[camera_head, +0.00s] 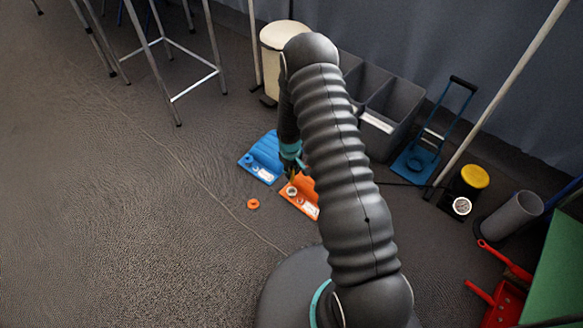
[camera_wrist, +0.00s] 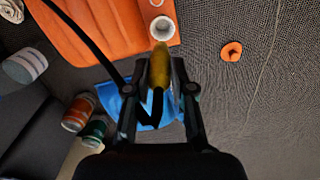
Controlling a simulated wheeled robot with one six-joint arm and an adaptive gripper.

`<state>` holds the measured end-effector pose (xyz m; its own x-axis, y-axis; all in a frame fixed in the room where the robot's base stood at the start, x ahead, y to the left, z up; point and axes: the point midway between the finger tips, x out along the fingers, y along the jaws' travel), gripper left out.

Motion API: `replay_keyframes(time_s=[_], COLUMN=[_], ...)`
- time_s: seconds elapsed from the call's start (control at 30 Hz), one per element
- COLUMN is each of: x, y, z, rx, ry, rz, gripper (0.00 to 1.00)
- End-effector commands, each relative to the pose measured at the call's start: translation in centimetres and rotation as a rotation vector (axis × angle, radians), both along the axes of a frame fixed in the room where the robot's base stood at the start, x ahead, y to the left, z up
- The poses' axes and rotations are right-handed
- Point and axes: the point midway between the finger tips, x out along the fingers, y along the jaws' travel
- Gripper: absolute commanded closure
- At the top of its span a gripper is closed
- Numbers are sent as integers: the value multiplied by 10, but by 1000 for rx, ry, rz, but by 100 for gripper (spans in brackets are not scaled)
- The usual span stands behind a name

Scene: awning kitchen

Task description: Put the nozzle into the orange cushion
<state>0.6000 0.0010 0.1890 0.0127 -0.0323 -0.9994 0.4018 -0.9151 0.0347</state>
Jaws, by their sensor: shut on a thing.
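The orange cushion (camera_head: 300,203) lies on the floor in front of my arm, with a white ring-like socket (camera_head: 292,191) at its left end. It also fills the upper left of the wrist view (camera_wrist: 100,30), where the socket (camera_wrist: 163,27) shows near its edge. My gripper (camera_wrist: 160,92) is shut on the nozzle (camera_wrist: 160,68), a yellow, brass-like piece with a black hose. The nozzle's tip points at the socket and appears just short of it; the exact gap cannot be told. In the head view my gripper (camera_head: 291,168) is partly hidden by my arm.
A blue cushion (camera_head: 263,157) lies beside the orange one. A small orange ring (camera_head: 253,204) lies on the floor to the left. Grey bins (camera_head: 392,105), a blue hand truck (camera_head: 420,155) and a yellow-topped can (camera_head: 473,178) stand to the right.

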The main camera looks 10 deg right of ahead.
Motion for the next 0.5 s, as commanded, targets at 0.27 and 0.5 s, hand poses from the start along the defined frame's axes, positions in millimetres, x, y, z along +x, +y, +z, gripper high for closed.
replay_keyframes(time_s=[0.27, 0.5], x=[0, 0], y=[0, 0], z=[-11, -30], rx=[0, 0], ry=[-1, 0], rz=[2, 2], gripper=[100, 100])
